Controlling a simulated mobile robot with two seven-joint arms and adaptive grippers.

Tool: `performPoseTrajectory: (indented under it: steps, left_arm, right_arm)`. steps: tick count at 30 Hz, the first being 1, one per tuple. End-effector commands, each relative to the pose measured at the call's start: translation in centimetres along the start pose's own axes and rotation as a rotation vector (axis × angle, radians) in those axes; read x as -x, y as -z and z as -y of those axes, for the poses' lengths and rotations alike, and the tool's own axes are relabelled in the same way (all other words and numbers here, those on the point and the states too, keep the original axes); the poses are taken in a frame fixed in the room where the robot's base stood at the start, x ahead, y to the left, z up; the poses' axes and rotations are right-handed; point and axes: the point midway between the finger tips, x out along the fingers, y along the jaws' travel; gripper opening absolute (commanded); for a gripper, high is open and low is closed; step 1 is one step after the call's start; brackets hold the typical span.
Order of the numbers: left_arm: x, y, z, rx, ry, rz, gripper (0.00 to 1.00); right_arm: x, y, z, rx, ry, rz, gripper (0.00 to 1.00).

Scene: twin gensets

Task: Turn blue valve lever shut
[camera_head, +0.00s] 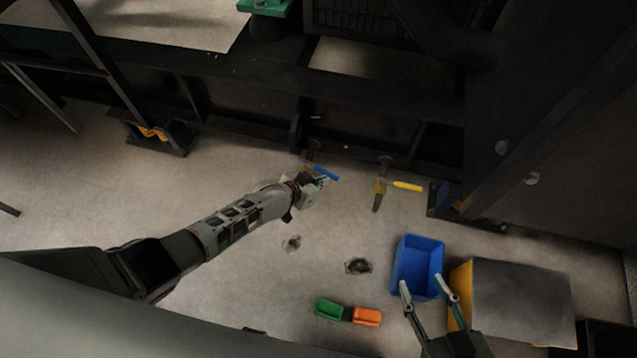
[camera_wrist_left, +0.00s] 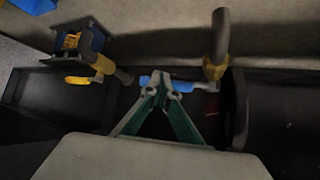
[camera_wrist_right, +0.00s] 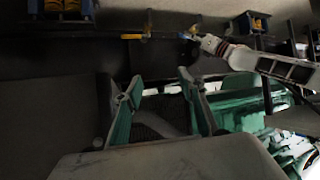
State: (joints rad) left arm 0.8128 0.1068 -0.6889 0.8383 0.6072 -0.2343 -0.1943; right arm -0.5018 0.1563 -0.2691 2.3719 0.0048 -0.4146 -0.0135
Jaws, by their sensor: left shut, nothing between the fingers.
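The blue valve lever (camera_head: 327,174) sits on a pipe stub at the base of the dark genset frame. It points to the right in the head view. My left gripper (camera_head: 318,181) is shut and empty, right beside the lever. In the left wrist view, the shut fingertips (camera_wrist_left: 161,91) overlap the blue lever (camera_wrist_left: 183,86), which shows on both sides of them; I cannot tell whether they touch it. The brass valve body (camera_wrist_left: 213,69) is to the right there. My right gripper (camera_head: 428,291) is open and empty, above the floor by the blue bin.
A second valve with a yellow lever (camera_head: 408,186) stands right of the blue one. A blue bin (camera_head: 418,265), a grey-topped yellow box (camera_head: 520,300), a green block (camera_head: 328,308) and an orange block (camera_head: 367,317) are on the floor. Floor left of my left arm is clear.

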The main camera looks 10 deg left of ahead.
Motion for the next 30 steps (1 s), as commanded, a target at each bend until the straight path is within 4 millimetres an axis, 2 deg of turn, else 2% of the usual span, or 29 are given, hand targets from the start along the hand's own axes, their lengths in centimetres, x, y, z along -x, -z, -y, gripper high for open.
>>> performPoseTrajectory:
  steps: [12,30]
  left_arm:
    - [-1.6,1.0,-0.3,0.001,-0.002,0.003,0.00]
    - [-1.8,1.5,-0.2,0.000,0.000,0.002,0.00]
  right_arm:
    - [-0.3,1.9,0.5,-0.042,0.004,-0.046,0.40]
    - [-0.4,2.0,0.7,-0.040,0.011,-0.050,0.40]
